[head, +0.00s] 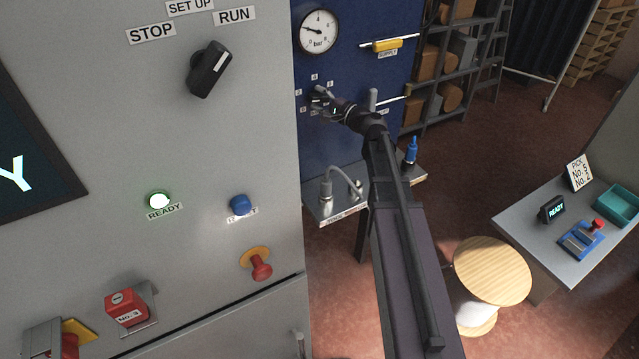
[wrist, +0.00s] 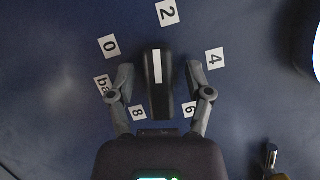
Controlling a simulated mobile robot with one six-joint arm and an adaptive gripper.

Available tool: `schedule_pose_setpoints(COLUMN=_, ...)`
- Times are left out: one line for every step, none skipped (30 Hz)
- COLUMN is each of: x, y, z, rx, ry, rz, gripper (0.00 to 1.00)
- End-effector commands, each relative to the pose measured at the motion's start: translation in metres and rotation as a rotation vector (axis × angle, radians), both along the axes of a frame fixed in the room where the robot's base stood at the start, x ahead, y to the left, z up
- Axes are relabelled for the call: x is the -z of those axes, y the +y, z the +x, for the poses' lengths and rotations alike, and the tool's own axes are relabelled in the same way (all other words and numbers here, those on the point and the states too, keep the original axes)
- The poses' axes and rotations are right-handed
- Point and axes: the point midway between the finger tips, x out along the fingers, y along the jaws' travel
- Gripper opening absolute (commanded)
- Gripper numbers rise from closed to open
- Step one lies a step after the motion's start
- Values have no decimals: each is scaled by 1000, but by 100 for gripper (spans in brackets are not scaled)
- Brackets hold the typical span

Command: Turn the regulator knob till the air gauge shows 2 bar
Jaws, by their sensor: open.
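The regulator knob (wrist: 157,78) is black with a white stripe, on a blue panel. In the wrist view its stripe points up, toward the label 2 (wrist: 167,12) or just left of it. My gripper (wrist: 160,82) is open, with one finger on each side of the knob; small gaps seem to show beside it. In the head view my gripper (head: 320,98) is at the panel and largely hides the knob. The round white air gauge (head: 319,32) is above it. Its needle points left and slightly up; the exact reading is too small to tell.
A yellow-handled supply valve (head: 388,45) is right of the gauge. A grey cabinet (head: 215,130) with a selector switch (head: 208,69) and buttons fills the left. A small metal shelf (head: 335,205) is below the panel. A stool (head: 492,270) and a side table (head: 550,225) stand right.

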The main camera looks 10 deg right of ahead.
Motion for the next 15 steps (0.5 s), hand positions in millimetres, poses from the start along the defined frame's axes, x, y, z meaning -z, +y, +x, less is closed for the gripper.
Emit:
schedule_pose_setpoints(x=1, y=0, z=0, rx=0, ry=5, rz=13, gripper=66)
schedule_pose_setpoints(x=2, y=0, z=0, rx=0, ry=8, rz=25, gripper=66)
schedule_pose_setpoints(x=2, y=0, z=0, rx=0, ry=15, rz=44, gripper=66)
schedule_pose_setpoints(x=2, y=0, z=0, rx=0, ry=19, rz=60, gripper=66)
schedule_pose_setpoints(x=2, y=0, z=0, rx=0, ry=25, rz=77, gripper=66)
schedule_pose_setpoints(x=3, y=0, z=0, rx=0, ry=34, rz=104, gripper=66)
schedule_pose_setpoints(x=3, y=0, z=0, rx=0, ry=41, rz=127, gripper=66)
schedule_pose_setpoints(x=3, y=0, z=0, rx=0, ry=48, rz=149, gripper=66)
schedule_pose_setpoints(x=3, y=0, z=0, rx=1, ry=59, rz=183, gripper=66)
schedule_pose_setpoints(x=3, y=0, z=0, rx=1, ry=67, rz=208, gripper=66)
schedule_pose_setpoints(x=3, y=1, z=0, rx=0, ry=76, rz=236, gripper=66)
schedule_pose_setpoints(x=3, y=1, z=0, rx=-1, ry=88, rz=272, gripper=66)
schedule_pose_setpoints(x=3, y=1, z=0, rx=-1, ry=97, rz=299, gripper=66)
schedule_pose_setpoints(x=3, y=1, z=0, rx=0, ry=106, rz=328, gripper=66)
schedule_pose_setpoints(x=3, y=0, z=0, rx=0, ry=118, rz=365, gripper=66)
